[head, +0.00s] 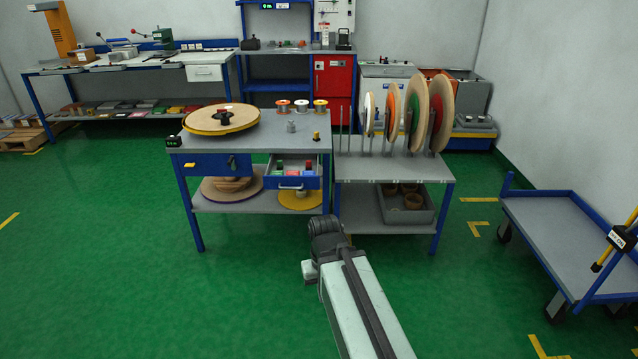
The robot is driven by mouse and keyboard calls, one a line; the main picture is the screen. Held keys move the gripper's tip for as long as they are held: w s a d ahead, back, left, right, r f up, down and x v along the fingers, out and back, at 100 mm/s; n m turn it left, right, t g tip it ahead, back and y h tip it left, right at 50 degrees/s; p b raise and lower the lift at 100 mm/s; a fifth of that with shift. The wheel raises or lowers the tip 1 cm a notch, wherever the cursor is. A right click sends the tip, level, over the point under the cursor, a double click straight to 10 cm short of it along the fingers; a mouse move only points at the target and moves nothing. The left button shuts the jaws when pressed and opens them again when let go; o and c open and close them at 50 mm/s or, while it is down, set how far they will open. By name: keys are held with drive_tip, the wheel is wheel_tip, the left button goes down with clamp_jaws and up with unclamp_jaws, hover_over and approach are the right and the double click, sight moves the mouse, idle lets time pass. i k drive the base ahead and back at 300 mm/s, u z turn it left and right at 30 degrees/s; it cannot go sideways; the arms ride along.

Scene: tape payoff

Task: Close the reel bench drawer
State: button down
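The reel bench (258,143) stands ahead of me with a grey top and blue legs. Its right drawer (312,182) is pulled out toward me. Small red, green and blue items show inside it, and a pale handle (290,187) is on its blue front. The left drawer (213,163) looks shut. My gripper (326,232) is at the far end of my arm, in front of the bench and to the lower right of the open drawer. It appears apart from the drawer. Its fingers cannot be made out.
A reel rack table (392,170) with upright reels adjoins the bench on the right. A blue-framed cart (560,225) stands farther right. A large wooden reel (221,118) and several spools sit on the bench top. The green floor (120,270) at left is clear.

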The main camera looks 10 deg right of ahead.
sight(291, 161)
drive_tip(key=u, duration=0.3)
drive_tip(key=i, duration=1)
drive_tip(key=u, duration=0.6)
drive_tip(key=i, duration=0.65)
drive_tip(key=z, duration=0.05)
